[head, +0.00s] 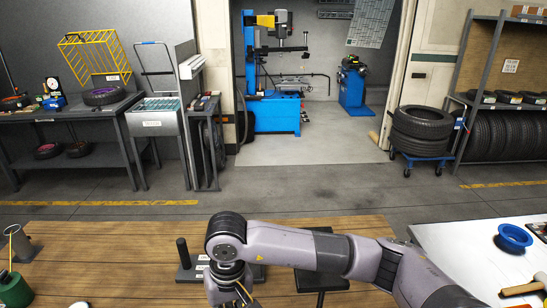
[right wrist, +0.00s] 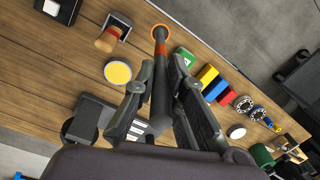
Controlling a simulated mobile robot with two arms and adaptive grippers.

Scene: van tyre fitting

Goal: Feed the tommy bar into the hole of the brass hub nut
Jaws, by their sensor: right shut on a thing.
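In the right wrist view my right gripper (right wrist: 158,95) is shut on a dark, slim bar, which I take as the tommy bar (right wrist: 161,75). The bar points away from the palm, with an orange band and a round orange-rimmed end at its far tip. It is held above the wooden bench. In the head view my right arm comes in from the right and its gripper (head: 240,292) is cut off by the lower edge. I cannot make out the brass hub nut for certain in either view. My left gripper is in neither view.
The wooden bench (head: 110,240) carries a dark stand with a post (head: 183,252) beside my wrist. In the right wrist view a yellow disc (right wrist: 118,72), a wooden-handled tool (right wrist: 108,40) and coloured blocks (right wrist: 209,78) lie around the bar. A white table (head: 475,250) stands right.

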